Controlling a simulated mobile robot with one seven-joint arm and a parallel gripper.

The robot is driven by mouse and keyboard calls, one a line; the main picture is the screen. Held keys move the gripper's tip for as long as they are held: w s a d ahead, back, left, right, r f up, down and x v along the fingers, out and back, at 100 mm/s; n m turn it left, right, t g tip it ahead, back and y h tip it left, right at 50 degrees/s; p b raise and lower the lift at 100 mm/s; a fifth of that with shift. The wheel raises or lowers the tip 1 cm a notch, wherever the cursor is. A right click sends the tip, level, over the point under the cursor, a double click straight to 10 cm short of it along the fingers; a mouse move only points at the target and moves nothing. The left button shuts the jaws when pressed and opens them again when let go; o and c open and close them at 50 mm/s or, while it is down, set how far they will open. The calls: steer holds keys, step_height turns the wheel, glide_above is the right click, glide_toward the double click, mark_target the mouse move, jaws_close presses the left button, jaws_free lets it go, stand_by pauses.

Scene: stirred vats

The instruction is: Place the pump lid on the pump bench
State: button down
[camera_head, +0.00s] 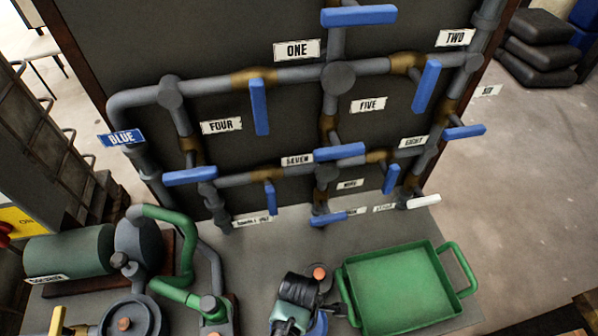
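The grey pump bench (250,255) stands below a dark pipe board. On its left part is a pump with a green cylinder (70,252) and green pipes. A round dark disc with an orange centre (128,320) lies in front of the pump, cut by the lower edge of the view. It may be the pump lid, but I cannot tell for sure. A second orange-topped part (319,273) shows beside a black and green object (295,300) near the bench's front middle.
A green tray with two handles (438,255) sits on the bench's right part and looks empty. Grey pipes with blue valve levers (340,152) rise behind. Bare bench shows between the pump and the tray. Dark stacked sacks (540,45) lie on the floor at the upper right.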

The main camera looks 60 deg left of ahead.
steer(key=shift+f, duration=0.15)
steer(key=c, duration=0.5)
jaws_free()
step_height(320, 180, up, 12)
steer(key=shift+p, duration=0.4)
